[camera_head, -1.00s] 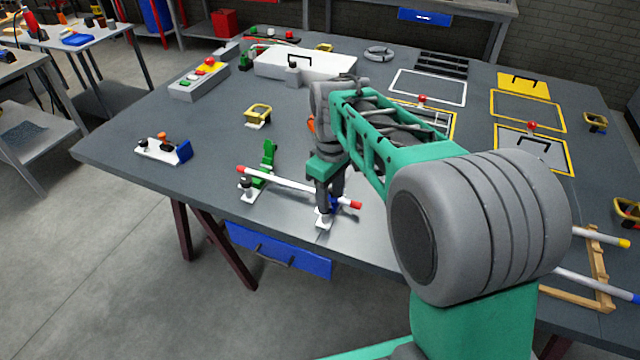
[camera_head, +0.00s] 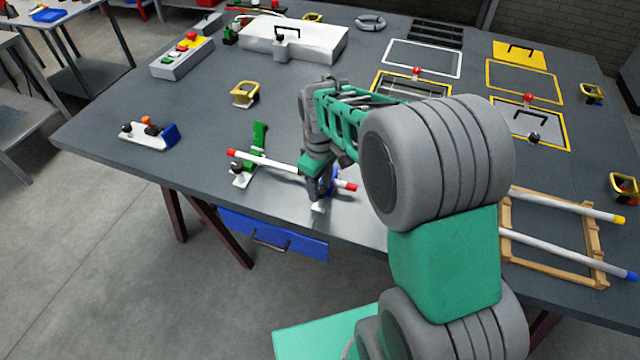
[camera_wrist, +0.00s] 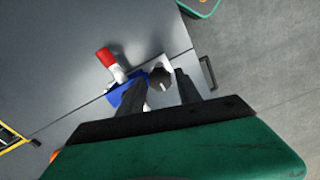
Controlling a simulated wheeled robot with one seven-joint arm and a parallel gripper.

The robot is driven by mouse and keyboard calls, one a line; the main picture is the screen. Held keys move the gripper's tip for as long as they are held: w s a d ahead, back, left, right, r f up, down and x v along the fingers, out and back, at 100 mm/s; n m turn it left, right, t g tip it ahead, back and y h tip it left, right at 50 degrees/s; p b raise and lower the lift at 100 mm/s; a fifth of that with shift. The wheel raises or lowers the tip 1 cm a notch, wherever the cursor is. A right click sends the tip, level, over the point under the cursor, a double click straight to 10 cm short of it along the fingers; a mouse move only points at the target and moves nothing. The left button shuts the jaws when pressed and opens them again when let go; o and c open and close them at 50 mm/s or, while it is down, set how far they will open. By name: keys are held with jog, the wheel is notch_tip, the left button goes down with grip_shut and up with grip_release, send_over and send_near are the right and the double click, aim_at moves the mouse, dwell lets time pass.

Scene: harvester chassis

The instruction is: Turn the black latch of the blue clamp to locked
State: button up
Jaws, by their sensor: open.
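The blue clamp (camera_head: 335,180) stands near the table's front edge, mostly hidden behind my gripper in the head view. In the wrist view, the blue clamp (camera_wrist: 119,94) shows beside my left finger. Its black latch (camera_wrist: 160,78) has a round, dark knob on a white base and lies between my fingertips. My gripper (camera_wrist: 163,80) is open, with one finger on each side of the knob; I cannot tell if either touches it. In the head view, my gripper (camera_head: 317,188) points down over the clamp. The latch is hidden there.
A white rod with red ends (camera_head: 280,164) runs from the green clamp (camera_head: 258,145) to the blue one. A blue drawer (camera_head: 270,236) hangs below the table edge. A wooden rack (camera_head: 552,265) with rods is at right.

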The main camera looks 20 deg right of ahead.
jog(key=shift+c, duration=0.5)
grip_shut()
jog(key=shift+m, duration=0.3)
jog(key=m, duration=0.3)
jog(key=shift+m+b, duration=0.3)
jog(key=m, duration=0.4)
jog(key=shift+m, duration=0.3)
jog(key=m+b, duration=0.1)
jog(key=m, duration=0.8)
jog(key=shift+r, duration=0.1)
